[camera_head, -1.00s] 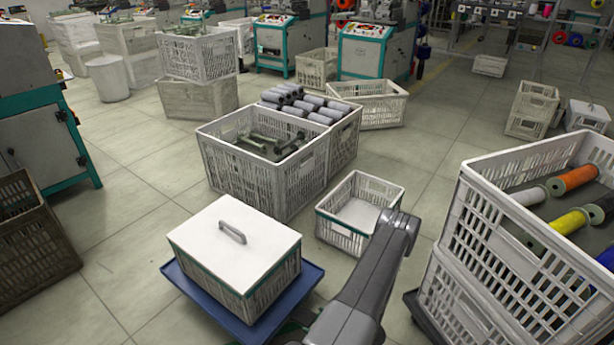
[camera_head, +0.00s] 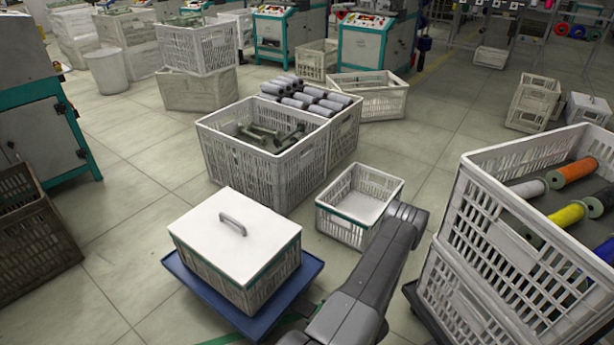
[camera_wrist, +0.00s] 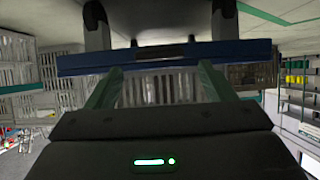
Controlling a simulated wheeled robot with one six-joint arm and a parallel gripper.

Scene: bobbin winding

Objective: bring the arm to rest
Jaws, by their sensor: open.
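My gripper (camera_wrist: 160,72) shows in the wrist view, with its two greenish fingers spread apart and nothing between them. The wrist view looks upside down. Beyond the fingers are the blue dolly (camera_wrist: 165,56), with dark casters, and part of a slatted crate (camera_wrist: 158,89). In the head view my grey arm reaches up from the bottom edge and bends near the small white crate (camera_head: 345,236).
A white-lidded crate (camera_head: 236,222) stands on the blue dolly (camera_head: 306,273). Crates with grey bobbins (camera_head: 300,97) and dark green parts (camera_head: 270,135) stand behind. Stacked crates (camera_head: 470,250) with coloured spools are close on the right. Floor is clear at left (camera_head: 120,210).

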